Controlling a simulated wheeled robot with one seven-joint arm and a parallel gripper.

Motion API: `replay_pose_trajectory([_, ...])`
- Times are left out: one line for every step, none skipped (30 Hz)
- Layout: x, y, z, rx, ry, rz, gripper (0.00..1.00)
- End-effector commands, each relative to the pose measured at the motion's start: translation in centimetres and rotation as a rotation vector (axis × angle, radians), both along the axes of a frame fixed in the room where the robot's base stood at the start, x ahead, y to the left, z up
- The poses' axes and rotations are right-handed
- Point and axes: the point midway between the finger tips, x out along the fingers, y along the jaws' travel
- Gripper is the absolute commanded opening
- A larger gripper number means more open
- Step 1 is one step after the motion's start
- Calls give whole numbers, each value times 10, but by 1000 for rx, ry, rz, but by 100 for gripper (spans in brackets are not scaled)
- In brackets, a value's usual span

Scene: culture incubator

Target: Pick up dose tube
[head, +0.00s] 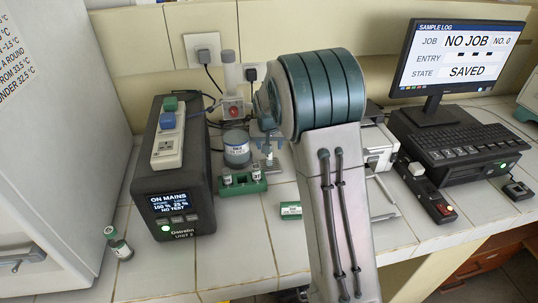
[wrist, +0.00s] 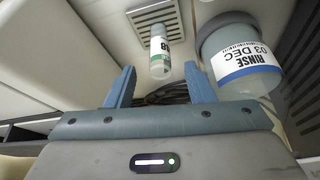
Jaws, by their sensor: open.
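My gripper (head: 268,146) is in front of the wall behind the green rack, partly hidden by my arm. In the wrist view its two blue fingers (wrist: 158,88) are apart, with nothing held between them. A small clear tube with a white and green label (wrist: 159,50) is beyond the fingertips, in line with the gap. Two small capped vials (head: 226,176) (head: 256,172) stand in the green rack (head: 243,186). Another labelled vial (head: 119,244) is at the front left, leaning slightly. I cannot tell which is the dose tube.
The rinse jar (head: 237,150) is behind the rack and beside the tube in the wrist view (wrist: 240,62). The dark control unit (head: 172,180) stands left of it. A small green box (head: 290,210) lies in front. A keyboard (head: 462,138) and monitor (head: 457,62) are right.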

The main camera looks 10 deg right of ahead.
Motion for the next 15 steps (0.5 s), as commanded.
replay_pose_trajectory([2,-1,-4,0,1,0,49])
replay_pose_trajectory([2,-1,-6,0,1,0,49])
replay_pose_trajectory([3,-1,-7,0,0,0,49])
replay_pose_trajectory([3,-1,-8,0,1,0,49])
replay_pose_trajectory([4,-1,-10,0,1,0,49])
replay_pose_trajectory([5,-1,-13,0,2,0,49])
replay_pose_trajectory([6,-1,-15,0,2,0,49])
replay_pose_trajectory([7,-2,-18,0,2,0,49])
replay_pose_trajectory([9,-2,-24,0,3,0,49])
replay_pose_trajectory([10,-2,-28,0,4,0,49])
replay_pose_trajectory([12,-3,-32,0,4,0,49])
replay_pose_trajectory([15,-3,-38,1,3,0,49])
replay_pose_trajectory([16,-3,-42,1,3,0,49])
replay_pose_trajectory([18,-4,-45,0,2,0,49])
replay_pose_trajectory([20,-4,-49,0,2,0,49])
